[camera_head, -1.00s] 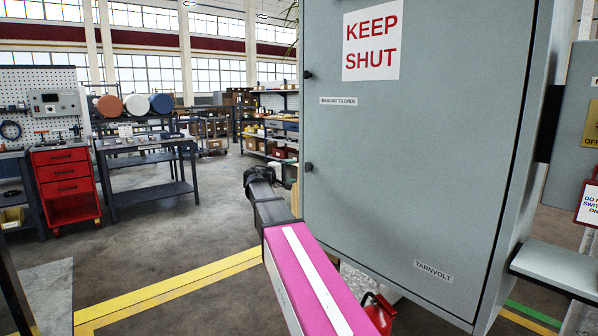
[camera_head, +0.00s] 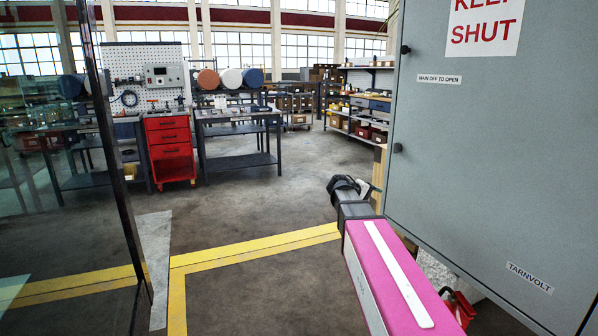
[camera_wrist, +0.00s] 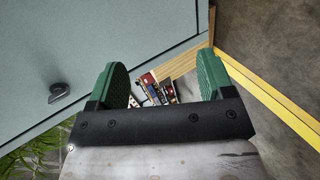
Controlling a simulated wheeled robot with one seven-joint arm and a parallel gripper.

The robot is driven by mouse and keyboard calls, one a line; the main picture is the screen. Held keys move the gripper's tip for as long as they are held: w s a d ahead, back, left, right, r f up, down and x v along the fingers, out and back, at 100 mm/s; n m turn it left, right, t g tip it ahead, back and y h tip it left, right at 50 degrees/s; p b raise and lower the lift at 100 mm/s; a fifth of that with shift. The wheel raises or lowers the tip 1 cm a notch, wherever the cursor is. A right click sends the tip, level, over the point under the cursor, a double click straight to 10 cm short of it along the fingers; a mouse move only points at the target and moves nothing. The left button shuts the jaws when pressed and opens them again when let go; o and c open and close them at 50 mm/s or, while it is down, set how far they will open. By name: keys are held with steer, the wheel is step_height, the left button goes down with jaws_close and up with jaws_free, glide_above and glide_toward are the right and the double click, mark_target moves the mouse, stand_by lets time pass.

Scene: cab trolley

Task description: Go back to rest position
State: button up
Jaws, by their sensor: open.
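My gripper (camera_wrist: 160,88) is open and empty in the wrist view, its two green fingers spread apart. In the head view my magenta arm reaches forward from the lower right, and my gripper (camera_head: 348,186) shows dark and small at its far end, just left of the cabinet. The grey cabinet (camera_head: 480,170) stands at the right with its door shut. Its door also shows in the wrist view (camera_wrist: 100,50), with a dark latch knob (camera_wrist: 60,91) to the left of my gripper. My gripper does not appear to touch the cabinet.
A dark-framed glass panel (camera_head: 122,190) stands close on the left. Yellow floor lines (camera_head: 250,247) cross open floor ahead. A red tool drawer unit (camera_head: 169,148), a workbench (camera_head: 237,140) and shelves (camera_head: 362,110) stand farther back. A red object (camera_head: 458,308) sits below the cabinet.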

steer(key=s+a+f+m+g+y, duration=0.1)
steer(key=s+a+f+g+y, duration=0.1)
steer(key=s+a+f+y, duration=0.4)
steer(key=s+a+f+m+g+y, duration=0.2)
steer(key=s+a+f+y, duration=0.4)
steer(key=s+f, duration=1.1)
step_height(320, 180, down, 3)
steer(key=shift+s+a+r+g, duration=0.2)
steer(key=shift+s+a+g, duration=0.1)
steer(key=shift+a, duration=0.15)
